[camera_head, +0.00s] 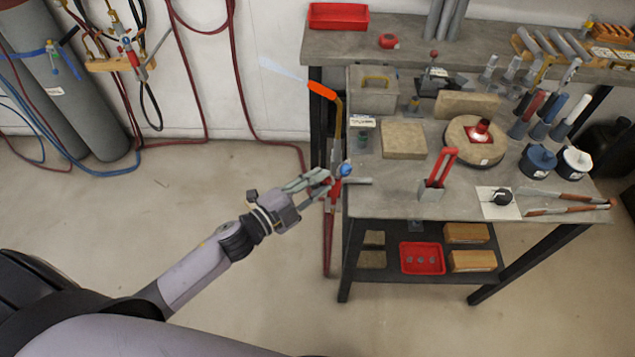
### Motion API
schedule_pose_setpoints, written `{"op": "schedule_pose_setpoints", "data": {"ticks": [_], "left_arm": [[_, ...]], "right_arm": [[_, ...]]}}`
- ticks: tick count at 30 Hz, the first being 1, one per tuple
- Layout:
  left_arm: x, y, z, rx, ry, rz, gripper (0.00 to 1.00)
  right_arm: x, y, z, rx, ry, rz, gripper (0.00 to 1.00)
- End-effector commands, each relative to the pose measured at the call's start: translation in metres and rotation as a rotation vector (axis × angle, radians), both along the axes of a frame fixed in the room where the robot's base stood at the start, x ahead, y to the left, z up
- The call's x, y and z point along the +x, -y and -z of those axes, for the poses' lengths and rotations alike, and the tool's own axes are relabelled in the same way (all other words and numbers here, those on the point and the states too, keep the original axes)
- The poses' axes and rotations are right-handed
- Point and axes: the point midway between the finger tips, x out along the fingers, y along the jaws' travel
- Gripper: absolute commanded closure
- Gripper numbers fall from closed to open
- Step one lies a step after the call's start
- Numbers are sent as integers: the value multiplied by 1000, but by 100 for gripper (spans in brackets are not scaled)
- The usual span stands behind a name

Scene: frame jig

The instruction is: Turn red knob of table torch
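The table torch (338,122) is mounted upright at the left edge of the workbench. Red and blue hoses hang below it. Its blue knob (345,169) shows on the right side of the valve body. A small red part, which looks like the red knob (328,181), shows at the fingertips of my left gripper (322,182). The fingers reach it from the left and partly cover it. I cannot tell whether they are closed on it or only beside it. My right gripper is not in view.
A lower shelf carries a red tray (422,258). Gas cylinders (70,80) stand at left. The floor between is clear.

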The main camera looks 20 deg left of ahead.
Motion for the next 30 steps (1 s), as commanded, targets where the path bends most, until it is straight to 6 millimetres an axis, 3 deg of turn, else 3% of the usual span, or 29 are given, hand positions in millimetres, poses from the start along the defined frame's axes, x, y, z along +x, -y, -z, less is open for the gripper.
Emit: {"op": "schedule_pose_setpoints", "data": {"ticks": [7, 17, 22, 30], "left_arm": [[0, 0, 0, 0, 0, 0, 58], [-3, -1, 0, 0, -1, 0, 58], [-21, -11, 0, 1, -3, 0, 58], [-69, -39, -2, 1, -5, -1, 58]], "right_arm": [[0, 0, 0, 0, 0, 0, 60], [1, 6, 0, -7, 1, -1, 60], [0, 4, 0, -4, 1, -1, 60], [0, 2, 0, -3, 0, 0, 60]]}}
